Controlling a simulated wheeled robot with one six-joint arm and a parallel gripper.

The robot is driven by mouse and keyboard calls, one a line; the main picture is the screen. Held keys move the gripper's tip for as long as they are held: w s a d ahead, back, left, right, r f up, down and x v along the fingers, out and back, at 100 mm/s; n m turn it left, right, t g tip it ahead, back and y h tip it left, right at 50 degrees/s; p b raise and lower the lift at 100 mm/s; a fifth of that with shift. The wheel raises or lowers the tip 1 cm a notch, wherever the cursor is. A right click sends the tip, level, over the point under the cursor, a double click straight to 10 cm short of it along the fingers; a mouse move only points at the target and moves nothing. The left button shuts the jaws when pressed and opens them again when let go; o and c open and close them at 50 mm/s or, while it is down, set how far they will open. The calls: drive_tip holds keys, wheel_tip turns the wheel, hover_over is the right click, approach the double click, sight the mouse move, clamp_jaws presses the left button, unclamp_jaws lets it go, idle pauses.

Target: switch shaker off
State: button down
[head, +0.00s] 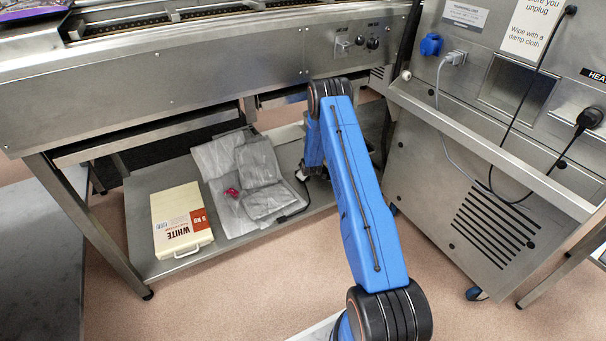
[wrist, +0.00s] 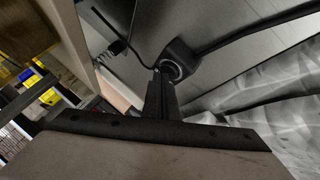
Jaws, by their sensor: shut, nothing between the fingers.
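The long steel machine (head: 160,95) has a front panel with a grey switch (head: 343,45) and dark knobs (head: 372,43); their labels are too small to read. My arm reaches below this panel toward the lower shelf. In the wrist view my gripper (wrist: 163,76) is shut and empty. Its fingertips are close to a black housing (wrist: 183,55) with a pale ring around a dark centre, with black cables beside it. I cannot tell whether they touch, or whether this is the shaker's switch. In the head view the fingertips are hidden behind my arm.
The lower shelf (head: 180,263) carries a white box (head: 180,222) and grey plastic sheets (head: 240,170). A black cable (head: 305,203) lies by the sheets. A steel cabinet (head: 440,185) with plugs and hanging cords stands close at right. Floor (head: 220,300) is open in front.

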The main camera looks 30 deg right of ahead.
drive_tip(key=shift+r, duration=0.2)
drive_tip(key=shift+r, duration=3.05)
drive_tip(key=shift+s, duration=0.1)
